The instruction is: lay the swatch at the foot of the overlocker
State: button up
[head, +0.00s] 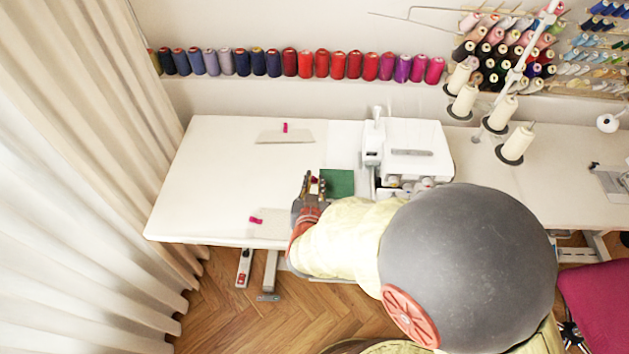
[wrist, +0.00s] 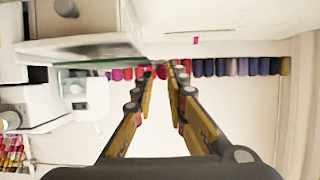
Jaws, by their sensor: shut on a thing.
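The green square swatch (head: 338,183) is in my gripper (head: 319,185), which is shut on its left side in the head view. A small magenta piece (head: 314,180) shows at the fingers. In the wrist view my gripper (wrist: 166,70) has its fingertips close together, and the swatch shows only as a thin green edge (wrist: 100,64) to their left. The white overlocker (head: 415,150) stands on the table just right of and behind the swatch. I cannot tell whether the swatch touches the table.
Two beige pieces with magenta clips lie on the table, one at the back (head: 287,137) and one at the front edge (head: 268,226), partly behind my arm. The left of the white table (head: 205,180) is clear. Cone spools (head: 517,145) stand right of the overlocker.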

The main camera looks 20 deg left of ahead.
aim_at(331, 175)
jog(key=shift+f, duration=0.55)
jog(key=shift+w+d+f+b, duration=0.1)
jog(key=shift+w+b, duration=0.05)
jog(key=shift+b, duration=0.2)
jog(key=shift+w+d+b, duration=0.35)
jog(key=shift+w+d, duration=0.35)
jog(key=shift+d, duration=0.25)
jog(key=shift+w+d+b, duration=0.3)
jog(key=shift+w+d, duration=0.35)
jog(key=shift+d, duration=0.25)
jog(key=shift+f, duration=0.15)
jog(key=o, duration=0.8)
jog(key=shift+c, duration=0.2)
